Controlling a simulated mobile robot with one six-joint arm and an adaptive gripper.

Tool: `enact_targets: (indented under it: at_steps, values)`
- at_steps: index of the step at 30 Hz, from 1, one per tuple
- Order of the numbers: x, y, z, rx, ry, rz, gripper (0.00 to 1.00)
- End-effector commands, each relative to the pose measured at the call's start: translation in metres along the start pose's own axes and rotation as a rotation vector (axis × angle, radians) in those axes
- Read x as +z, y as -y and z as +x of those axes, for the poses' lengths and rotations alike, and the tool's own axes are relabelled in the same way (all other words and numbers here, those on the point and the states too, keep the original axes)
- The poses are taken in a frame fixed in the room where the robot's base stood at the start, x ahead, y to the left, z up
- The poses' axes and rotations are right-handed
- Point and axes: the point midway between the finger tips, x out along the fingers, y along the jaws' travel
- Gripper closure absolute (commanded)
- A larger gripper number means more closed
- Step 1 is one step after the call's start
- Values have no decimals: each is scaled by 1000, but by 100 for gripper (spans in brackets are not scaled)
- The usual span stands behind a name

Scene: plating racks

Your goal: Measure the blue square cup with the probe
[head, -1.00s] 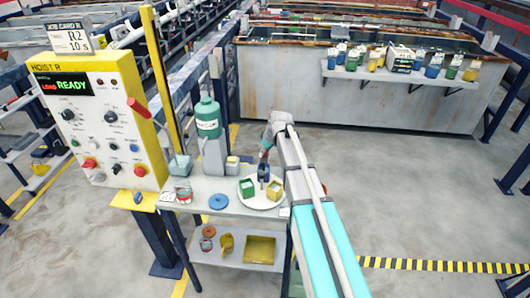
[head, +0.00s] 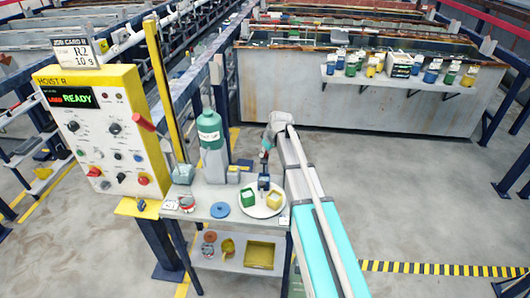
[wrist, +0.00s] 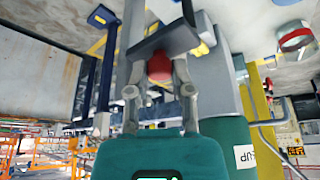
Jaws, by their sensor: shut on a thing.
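My gripper (head: 264,172) is over the white round plate (head: 274,212) on the small table. It also shows in the wrist view (wrist: 160,62), with its fingers shut on a dark piece (wrist: 165,40) with a red knob, which looks like the probe. In the head view a dark blue square shape (head: 264,184), likely the blue square cup, is directly under the fingers. I cannot tell whether the two touch. A green square cup (head: 248,199) stands left of it and a yellow square cup (head: 274,200) right, both on the plate.
A green bottle (head: 211,135) stands behind the plate. A blue disc (head: 220,210) and a small can (head: 186,203) lie left on the table (head: 240,224). The hoist panel (head: 100,130) rises at left. A back shelf (head: 400,82) holds several coloured cups.

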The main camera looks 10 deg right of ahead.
Motion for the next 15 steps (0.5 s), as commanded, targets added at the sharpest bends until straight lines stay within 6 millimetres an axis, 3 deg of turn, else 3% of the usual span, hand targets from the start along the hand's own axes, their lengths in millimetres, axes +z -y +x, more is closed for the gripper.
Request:
enact_targets:
  at_steps: [5, 6, 7, 15]
  values:
    - [-3, -2, 0, 4, -9, 1, 100]
    - [-3, -2, 0, 3, -9, 2, 63]
    - [-3, -2, 0, 3, -9, 2, 58]
    - [-2, -1, 0, 2, -6, 1, 56]
